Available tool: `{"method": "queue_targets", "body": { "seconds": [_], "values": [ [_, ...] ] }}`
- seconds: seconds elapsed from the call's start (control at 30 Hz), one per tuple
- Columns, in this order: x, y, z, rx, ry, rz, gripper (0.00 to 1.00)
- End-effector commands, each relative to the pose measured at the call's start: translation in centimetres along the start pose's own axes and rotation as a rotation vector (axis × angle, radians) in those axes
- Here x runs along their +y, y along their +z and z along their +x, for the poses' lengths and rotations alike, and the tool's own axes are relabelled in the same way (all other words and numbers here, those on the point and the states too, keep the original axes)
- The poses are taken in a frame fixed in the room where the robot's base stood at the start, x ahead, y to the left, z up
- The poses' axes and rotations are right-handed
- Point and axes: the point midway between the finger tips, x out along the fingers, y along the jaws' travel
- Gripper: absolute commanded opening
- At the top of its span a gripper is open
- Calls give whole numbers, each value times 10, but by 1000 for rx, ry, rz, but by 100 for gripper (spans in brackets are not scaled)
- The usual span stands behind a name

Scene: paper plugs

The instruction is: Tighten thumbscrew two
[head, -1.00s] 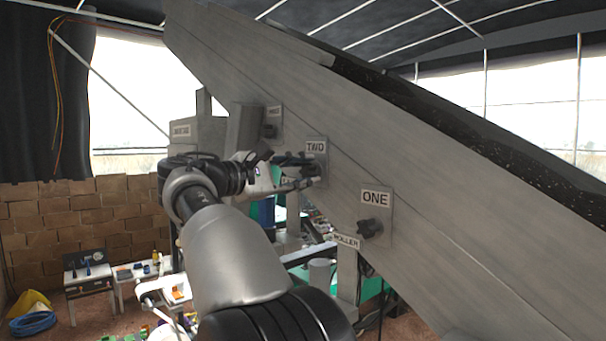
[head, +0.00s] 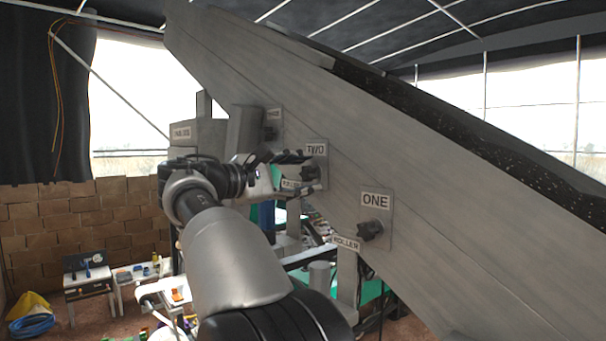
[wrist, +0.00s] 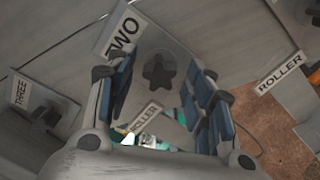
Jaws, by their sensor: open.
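Thumbscrew two is a dark lobed knob (wrist: 159,71) on a grey plate under the TWO label (wrist: 122,32) on the conveyor's side. The TWO label also shows in the head view (head: 315,149), with the dark knob (head: 309,173) partly hidden behind my fingers. My gripper (head: 307,172) is open at that plate, one finger above the knob and one below. In the wrist view my gripper (wrist: 160,78) has its blue-padded fingers on either side of the knob, with visible gaps. I cannot tell the exact depth between fingertips and plate.
Thumbscrew one (head: 370,230) sits lower right under the ONE label (head: 375,200). Thumbscrew three (wrist: 45,115) is on the other side, by the THREE label (wrist: 20,91). ROLLER labels (head: 345,243) and supports lie below the sloping side panel (head: 440,190).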

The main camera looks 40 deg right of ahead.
Motion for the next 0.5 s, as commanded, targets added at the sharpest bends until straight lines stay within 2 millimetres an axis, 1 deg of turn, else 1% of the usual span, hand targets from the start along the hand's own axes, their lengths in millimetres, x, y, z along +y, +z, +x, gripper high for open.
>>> {"method": "queue_targets", "body": {
  "seconds": [0.17, 0.5],
  "values": [
    [0, 0, -4, 1, 1, 0, 48],
    [1, 0, -27, 2, 1, 0, 48]
  ]
}}
